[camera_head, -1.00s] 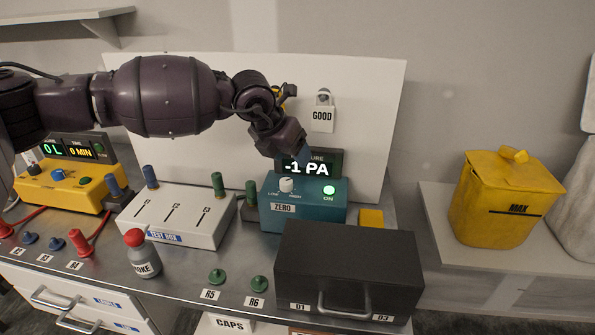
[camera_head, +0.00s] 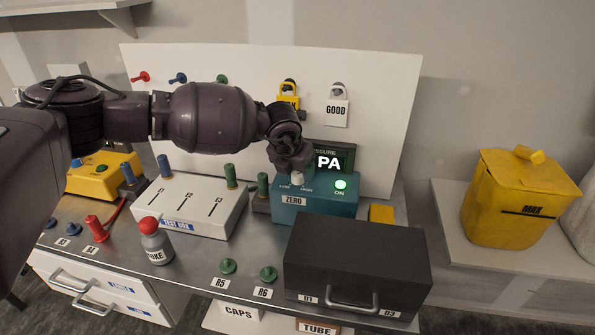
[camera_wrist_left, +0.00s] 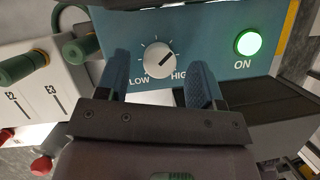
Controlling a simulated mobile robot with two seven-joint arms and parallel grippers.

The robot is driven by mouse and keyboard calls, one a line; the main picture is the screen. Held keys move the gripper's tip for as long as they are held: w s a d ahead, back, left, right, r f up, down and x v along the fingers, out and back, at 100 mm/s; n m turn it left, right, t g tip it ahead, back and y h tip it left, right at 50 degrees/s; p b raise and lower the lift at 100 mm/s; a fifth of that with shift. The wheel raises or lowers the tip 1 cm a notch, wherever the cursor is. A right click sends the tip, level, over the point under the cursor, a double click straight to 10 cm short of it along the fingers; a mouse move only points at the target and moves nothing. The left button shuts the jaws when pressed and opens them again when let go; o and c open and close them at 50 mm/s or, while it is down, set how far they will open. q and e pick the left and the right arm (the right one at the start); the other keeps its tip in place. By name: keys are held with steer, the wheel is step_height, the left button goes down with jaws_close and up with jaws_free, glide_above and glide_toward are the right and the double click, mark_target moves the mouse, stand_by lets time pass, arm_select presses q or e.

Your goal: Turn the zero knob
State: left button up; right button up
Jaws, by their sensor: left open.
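The zero knob is a small white dial (camera_wrist_left: 158,58) between LOW and HIGH on the front of a teal pressure box (camera_head: 315,207). In the wrist view its pointer line is turned up and to the right. The knob also shows in the head view (camera_head: 297,179), just under my left gripper (camera_wrist_left: 160,85). The left gripper is open, its two blue fingers on either side of the knob, lower in the wrist view; I cannot tell whether they touch it. The box's display reads PA, partly hidden by my arm. Its green ON button (camera_head: 340,185) is lit. My right gripper is not in view.
A black drawer box (camera_head: 358,262) stands in front of the teal box. A white test box (camera_head: 190,205) with green and blue plugs stands to its left. A smoke bottle (camera_head: 155,243) stands further left. A yellow bin (camera_head: 515,200) is at the right.

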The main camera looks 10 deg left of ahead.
arm_select(q)
steer(key=shift+w+f, duration=0.2)
steer(key=shift+f, duration=0.35)
steer(key=shift+d+f, duration=0.1)
steer(key=shift+f, duration=0.05)
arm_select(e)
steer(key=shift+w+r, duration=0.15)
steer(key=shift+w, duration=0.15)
